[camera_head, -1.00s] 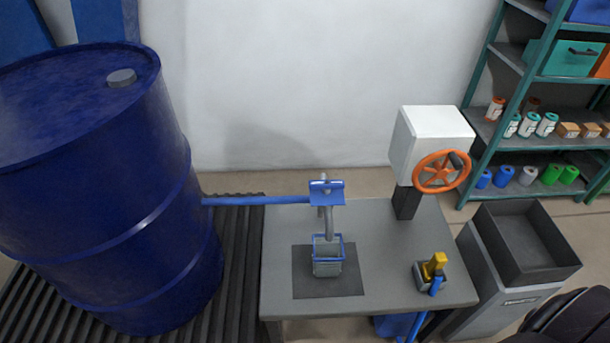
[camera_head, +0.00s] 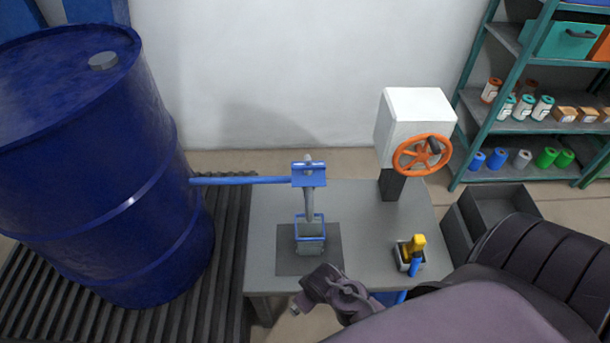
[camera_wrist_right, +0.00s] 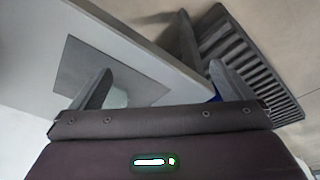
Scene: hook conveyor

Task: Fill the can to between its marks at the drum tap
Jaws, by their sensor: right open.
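The can (camera_head: 310,243), clear grey with blue bands, stands upright on a dark mat (camera_head: 292,262) on the grey table. The spout of the blue tap (camera_head: 309,175) hangs over it. The tap sits on a blue pipe (camera_head: 240,181) from the blue drum (camera_head: 85,180). The can's marks and fill level are too small to read. My left gripper is not in view.
A white box with an orange handwheel (camera_head: 422,155) stands at the table's back right. A small holder (camera_head: 403,262) with yellow and blue items is at the right front. A dark bin (camera_head: 488,207) and a stocked shelf (camera_head: 530,120) are further right. A slatted grate (camera_head: 229,240) lies left.

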